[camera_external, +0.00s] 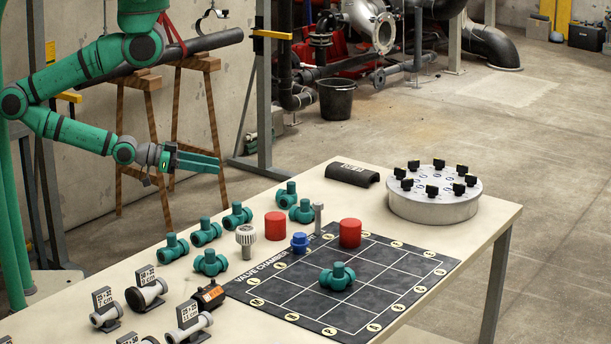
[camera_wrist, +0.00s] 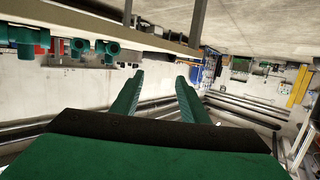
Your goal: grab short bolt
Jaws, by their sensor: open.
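A slim grey bolt (camera_external: 318,217) stands upright on the table by the far edge of the dark grid mat, between the two red cylinders. A thicker grey bolt-like piece with a pale ribbed head (camera_external: 246,240) stands left of the mat. I cannot tell for sure which of them is the short bolt. My gripper (camera_external: 219,164) is open and empty, in the air beyond the table's far left edge, higher than and well away from both pieces. In the wrist view, its two green fingers (camera_wrist: 160,75) stand apart with nothing between them.
Several green pipe fittings (camera_external: 208,232) stand left of the grid mat (camera_external: 300,298), and one (camera_external: 338,276) is on it. Red cylinders (camera_external: 275,225) and a blue plug (camera_external: 300,243) stand close to the bolts. A round grey platform (camera_external: 434,207) is at the right.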

